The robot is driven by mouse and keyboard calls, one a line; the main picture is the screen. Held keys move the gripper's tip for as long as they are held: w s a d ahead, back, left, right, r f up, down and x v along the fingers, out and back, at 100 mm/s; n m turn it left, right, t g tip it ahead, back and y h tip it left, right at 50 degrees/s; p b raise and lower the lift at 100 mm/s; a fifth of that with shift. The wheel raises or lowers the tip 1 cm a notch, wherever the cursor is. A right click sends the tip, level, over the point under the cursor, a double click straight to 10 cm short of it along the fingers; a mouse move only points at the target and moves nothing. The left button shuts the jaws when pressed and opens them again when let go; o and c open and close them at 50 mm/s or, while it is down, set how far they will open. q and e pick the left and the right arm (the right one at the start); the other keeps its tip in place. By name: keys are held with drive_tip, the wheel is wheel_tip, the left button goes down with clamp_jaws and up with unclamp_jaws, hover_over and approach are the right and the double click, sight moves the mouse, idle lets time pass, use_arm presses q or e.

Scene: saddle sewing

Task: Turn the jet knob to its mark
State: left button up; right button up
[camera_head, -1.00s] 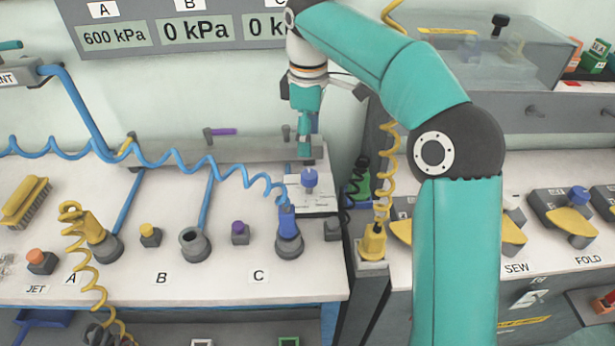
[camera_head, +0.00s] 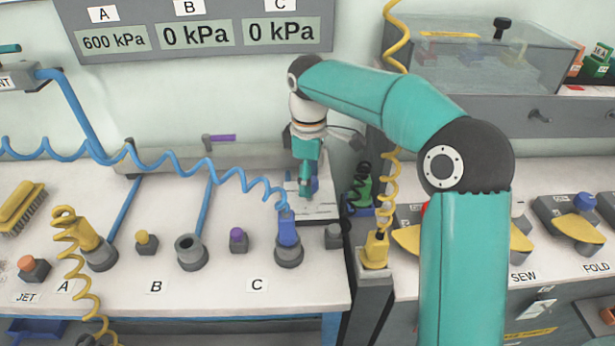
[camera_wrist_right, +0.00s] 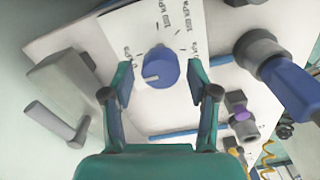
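The jet knob is a round blue knob (camera_wrist_right: 161,67) on a white dial plate (camera_wrist_right: 92,42) printed with kPa labels and tick marks. A pale pointer line on the knob faces the lower left in the wrist view. In the head view the knob (camera_head: 315,186) is partly hidden by my right gripper (camera_head: 305,191). My right gripper (camera_wrist_right: 160,68) is open, with one finger on each side of the knob. Small gaps show between fingers and knob. My left gripper is out of view.
The display (camera_head: 195,32) reads 600 kPa at A and 0 kPa at B and C. A blue hose connector (camera_head: 288,230) stands near the plate. A grey block with a lever (camera_wrist_right: 62,90) is beside it. A dark post (camera_head: 372,300) stands right of the bench.

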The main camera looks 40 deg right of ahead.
drive_tip(key=c, duration=0.8)
drive_tip(key=shift+a, duration=0.1)
drive_tip(key=shift+c, duration=0.3)
